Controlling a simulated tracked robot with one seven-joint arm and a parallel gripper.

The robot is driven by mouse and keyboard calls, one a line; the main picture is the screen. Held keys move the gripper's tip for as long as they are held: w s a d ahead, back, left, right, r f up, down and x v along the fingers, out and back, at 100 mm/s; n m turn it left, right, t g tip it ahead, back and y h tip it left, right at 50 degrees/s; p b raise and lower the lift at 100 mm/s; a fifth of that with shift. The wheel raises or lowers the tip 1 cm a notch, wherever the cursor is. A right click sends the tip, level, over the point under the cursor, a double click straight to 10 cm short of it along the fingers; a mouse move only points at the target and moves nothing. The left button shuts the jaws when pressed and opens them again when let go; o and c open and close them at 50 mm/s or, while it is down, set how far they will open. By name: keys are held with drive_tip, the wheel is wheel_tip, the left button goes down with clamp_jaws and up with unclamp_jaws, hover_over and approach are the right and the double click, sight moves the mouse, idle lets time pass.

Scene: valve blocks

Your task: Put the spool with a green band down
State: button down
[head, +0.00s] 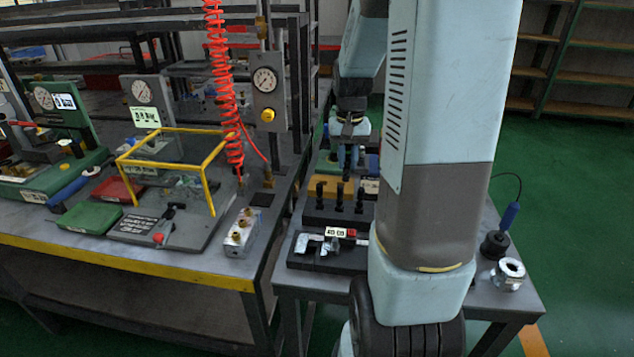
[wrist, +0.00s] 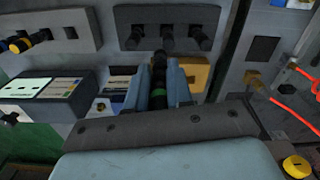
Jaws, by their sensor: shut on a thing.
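The spool with a green band (wrist: 158,92) is dark and slim. It is held between the two pale blue fingers of my gripper (wrist: 159,88) in the wrist view, with its dark end showing past the fingers. In the head view my gripper (head: 348,157) points down above the far part of the small table, and the spool is too small to make out there. The orange block (head: 333,185) lies just below my gripper; it also shows beside the right finger in the wrist view (wrist: 197,76). I cannot tell whether the spool touches anything.
A dark rack (head: 318,213) with several black spools stands in front of the orange block. A dark block with metal calipers (head: 325,247) is nearer. A pale round fitting (head: 508,273) sits at the table's right. The workbench with a coiled red hose (head: 222,90) is at left.

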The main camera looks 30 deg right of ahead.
drive_tip(key=w+f, duration=0.2)
drive_tip(key=w, duration=0.2)
drive_tip(key=w+f, duration=0.3)
drive_tip(key=w, duration=0.1)
drive_tip(key=w+f, duration=0.3)
drive_tip(key=w, duration=0.1)
drive_tip(key=shift+w, duration=0.15)
drive_tip(key=shift+w+f, duration=0.2)
drive_tip(key=shift+f, duration=0.6)
drive_tip(key=shift+w+f, duration=0.25)
drive_tip(key=shift+f, duration=0.5)
drive_tip(key=shift+w+f, duration=0.2)
drive_tip(key=shift+f, duration=0.6)
drive_tip(key=c, duration=1)
unclamp_jaws()
drive_tip(key=shift+f, duration=0.1)
